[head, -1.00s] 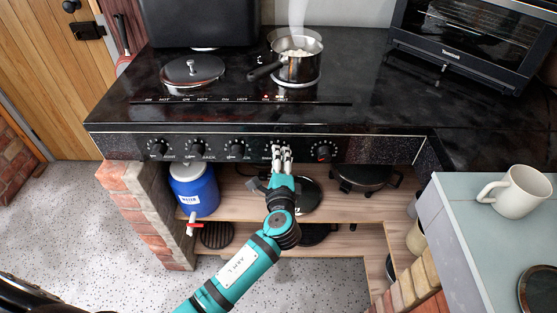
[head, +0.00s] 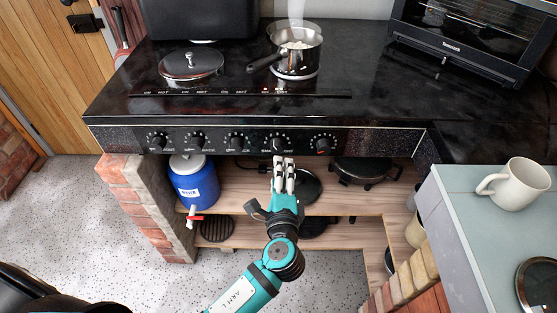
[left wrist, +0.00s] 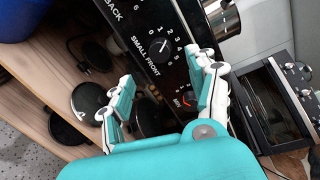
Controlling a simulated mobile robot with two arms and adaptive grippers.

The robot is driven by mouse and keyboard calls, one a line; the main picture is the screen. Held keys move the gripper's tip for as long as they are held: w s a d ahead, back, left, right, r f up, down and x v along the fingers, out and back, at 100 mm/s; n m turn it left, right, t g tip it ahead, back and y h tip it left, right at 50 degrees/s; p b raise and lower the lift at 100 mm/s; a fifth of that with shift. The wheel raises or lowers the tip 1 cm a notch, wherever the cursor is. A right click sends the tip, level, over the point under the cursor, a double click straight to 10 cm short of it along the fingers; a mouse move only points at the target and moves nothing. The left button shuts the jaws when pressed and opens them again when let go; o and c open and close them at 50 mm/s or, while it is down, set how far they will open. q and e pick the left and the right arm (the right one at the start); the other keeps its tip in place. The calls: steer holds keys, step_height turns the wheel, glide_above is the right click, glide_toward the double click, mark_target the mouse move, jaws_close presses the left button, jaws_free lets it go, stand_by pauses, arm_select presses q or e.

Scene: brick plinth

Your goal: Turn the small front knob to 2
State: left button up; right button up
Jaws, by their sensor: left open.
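The small front knob (head: 278,142) is the black knob fourth from the left on the cooker's front panel. In the left wrist view the knob (left wrist: 157,43) shows beside the printed words SMALL FRONT, with numbers around it; I cannot tell for certain which number it points to. My left gripper (head: 284,161) is just below the panel in the head view, fingers pointing up at the knob. In the left wrist view the gripper (left wrist: 161,72) has its fingers spread and empty, apart from the knob. My right gripper is not in view.
A steaming pan (head: 297,52) stands on the hob, its handle to the left; a lidded plate (head: 191,66) is left of it. Other knobs (head: 323,143) line the panel. Below are a shelf (head: 245,203) and a blue water container (head: 194,185). A mug (head: 517,184) stands at right.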

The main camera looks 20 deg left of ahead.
arm_select(q)
steer(key=shift+v, duration=1.9)
